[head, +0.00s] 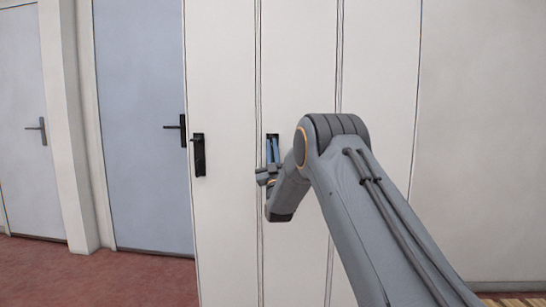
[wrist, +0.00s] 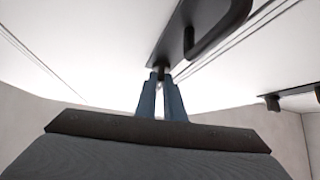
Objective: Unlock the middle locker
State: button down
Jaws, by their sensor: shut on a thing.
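The middle locker (head: 297,70) is a tall white door, and it looks closed. Its black handle plate (head: 272,136) is mostly covered by my gripper (head: 272,151), whose blue fingers are in front of it. In the wrist view, the fingertips of my gripper (wrist: 161,80) are close together on a small dark lock piece (wrist: 162,71) at the near end of the black plate (wrist: 178,40). I cannot tell whether this piece is a key or a turn knob, nor how far it is turned. The handle lever (wrist: 225,25) sticks out beside it.
The left locker (head: 221,70) has a black handle (head: 198,155) and looks closed. The right locker (head: 378,60) is partly hidden by my arm. A blue door (head: 142,110) stands further left. Another dark handle (wrist: 290,98) shows at the right in the wrist view.

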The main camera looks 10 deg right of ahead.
jog(key=shift+w+a+m+g+h+b, duration=0.15)
jog(key=shift+m+h+b, duration=0.4)
jog(key=shift+m+h, duration=0.85)
jog(key=shift+s+a+m+g+h+b, duration=0.15)
jog(key=shift+m+h+b, duration=0.35)
jog(key=shift+m+h, duration=0.9)
jog(key=shift+w+d+m+h, duration=0.1)
jog(key=shift+m+h, duration=0.3)
jog(key=shift+m, duration=0.2)
jog(key=c, duration=1.9)
grip_release()
jog(key=shift+o, duration=0.2)
jog(key=v, duration=0.7)
jog(key=shift+s+f, duration=0.2)
jog(key=shift+s, duration=0.15)
